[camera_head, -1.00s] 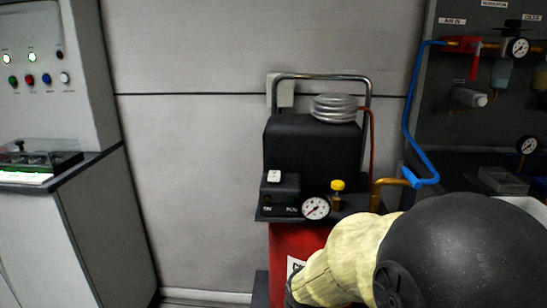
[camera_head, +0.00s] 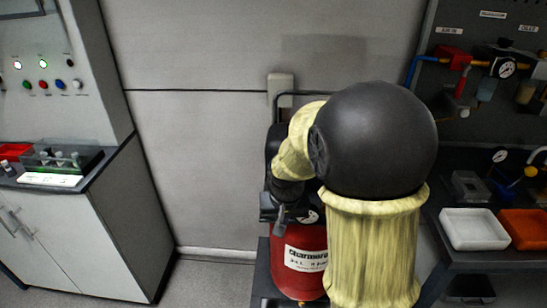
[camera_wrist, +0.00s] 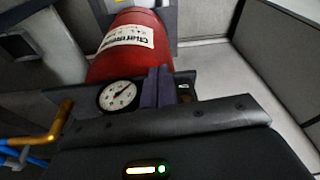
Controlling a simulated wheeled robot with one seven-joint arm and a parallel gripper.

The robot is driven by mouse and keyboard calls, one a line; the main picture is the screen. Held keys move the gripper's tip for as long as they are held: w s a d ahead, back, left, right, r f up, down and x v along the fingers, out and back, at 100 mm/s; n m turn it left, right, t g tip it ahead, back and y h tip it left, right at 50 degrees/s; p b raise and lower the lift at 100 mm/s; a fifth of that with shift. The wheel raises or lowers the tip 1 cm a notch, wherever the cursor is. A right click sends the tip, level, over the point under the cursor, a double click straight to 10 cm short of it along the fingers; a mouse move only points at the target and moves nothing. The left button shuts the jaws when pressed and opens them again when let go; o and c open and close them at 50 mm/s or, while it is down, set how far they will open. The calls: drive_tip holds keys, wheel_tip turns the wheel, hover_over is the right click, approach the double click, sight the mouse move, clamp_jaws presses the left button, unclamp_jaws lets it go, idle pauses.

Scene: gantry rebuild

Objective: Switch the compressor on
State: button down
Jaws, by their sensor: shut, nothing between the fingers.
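The compressor has a red tank (camera_head: 290,262) with a white label, seen in the head view below and left of my arm. The tank (camera_wrist: 134,28) is at the top of the wrist view. Its round white gauge (camera_wrist: 118,95) sits on a dark panel beside my fingers. My gripper (camera_head: 279,226) is shut and empty, pointing down over the compressor's front panel; its fingers (camera_wrist: 158,85) are together in the wrist view. The white switch seen earlier on the small black box is hidden now. I cannot tell whether the fingers touch anything.
A brass pipe (camera_wrist: 49,136) and a blue hose (camera_wrist: 18,152) run beside the compressor. A bench with a white tray (camera_head: 473,238) and an orange tray (camera_head: 533,224) stands at right. A control cabinet (camera_head: 105,215) stands at left, with free floor between it and the compressor.

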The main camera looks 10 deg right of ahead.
drive_tip(key=w+r+p, duration=0.4)
drive_tip(key=r+p, duration=0.4)
drive_tip(key=r, duration=0.1)
drive_tip(key=w+r+m+p, duration=0.1)
drive_tip(key=w+r+p, duration=0.2)
drive_tip(key=r+p, duration=0.6)
drive_tip(key=shift+w+a+r+h, duration=0.2)
drive_tip(key=shift+w+r+h, duration=0.15)
drive_tip(key=shift+r, duration=0.35)
drive_tip(key=p+x, duration=0.1)
drive_tip(key=x, duration=0.3)
drive_tip(key=p+x, duration=0.1)
drive_tip(key=x, duration=0.3)
drive_tip(key=s+p+x, duration=0.1)
drive_tip(key=x, duration=0.4)
drive_tip(key=shift+s+a+f+p, duration=0.15)
drive_tip(key=shift+a+p, duration=0.1)
drive_tip(key=shift+p, duration=0.15)
drive_tip(key=shift+f, duration=0.4)
drive_tip(key=shift+f, duration=0.1)
